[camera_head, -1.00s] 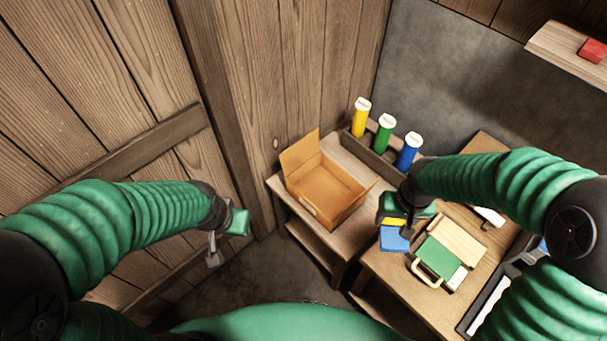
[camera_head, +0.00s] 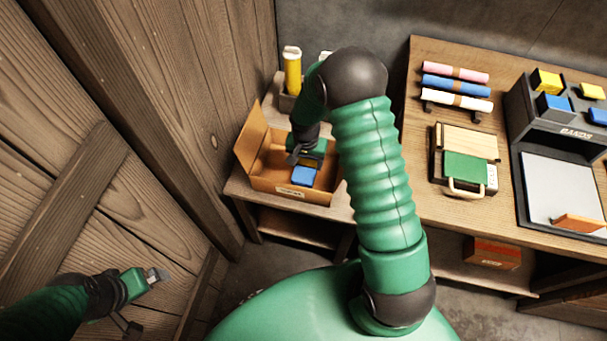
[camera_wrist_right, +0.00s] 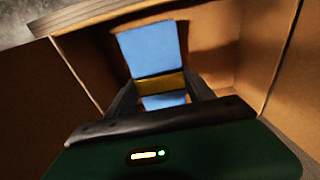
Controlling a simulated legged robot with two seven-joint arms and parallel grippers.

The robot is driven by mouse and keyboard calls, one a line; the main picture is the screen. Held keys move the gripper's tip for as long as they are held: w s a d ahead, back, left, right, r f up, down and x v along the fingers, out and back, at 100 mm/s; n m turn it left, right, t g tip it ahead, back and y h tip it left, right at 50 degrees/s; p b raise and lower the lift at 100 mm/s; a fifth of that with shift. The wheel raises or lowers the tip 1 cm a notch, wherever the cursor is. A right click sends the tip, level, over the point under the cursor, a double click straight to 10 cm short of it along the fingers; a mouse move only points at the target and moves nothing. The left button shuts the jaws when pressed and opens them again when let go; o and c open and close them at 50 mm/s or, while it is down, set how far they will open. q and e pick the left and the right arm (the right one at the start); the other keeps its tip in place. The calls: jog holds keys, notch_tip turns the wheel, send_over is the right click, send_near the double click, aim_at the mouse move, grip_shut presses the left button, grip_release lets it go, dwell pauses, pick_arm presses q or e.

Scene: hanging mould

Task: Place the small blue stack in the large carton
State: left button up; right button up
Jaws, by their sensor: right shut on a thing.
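The small blue stack (camera_head: 303,177) has a yellow band around it. My right gripper (camera_head: 306,160) is shut on it and holds it inside or just over the large carton (camera_head: 292,192). The carton is open, with one flap raised at its left. In the right wrist view the blue stack (camera_wrist_right: 150,50) stands between the fingers (camera_wrist_right: 160,95), with carton walls around it. I cannot tell whether the stack touches the carton floor. My left gripper (camera_head: 158,276) is empty at the lower left, far from the carton; its fingers look apart.
A yellow tube (camera_head: 292,72) stands behind the carton. The workbench (camera_head: 410,150) at right holds rolled sheets (camera_head: 455,87), a green-and-wood press (camera_head: 465,165) and a dark rack (camera_head: 530,125) with blue and yellow stacks. A wooden wall (camera_head: 170,110) borders the left.

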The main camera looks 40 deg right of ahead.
aim_at(307, 170)
notch_tip(307, 170, down, 6)
jog(key=shift+w+r+b, duration=0.15)
jog(key=shift+r+b, duration=0.1)
jog(key=shift+b, duration=0.15)
jog(key=shift+d, duration=0.1)
jog(key=o, duration=1.6)
jog(key=shift+r, duration=0.1)
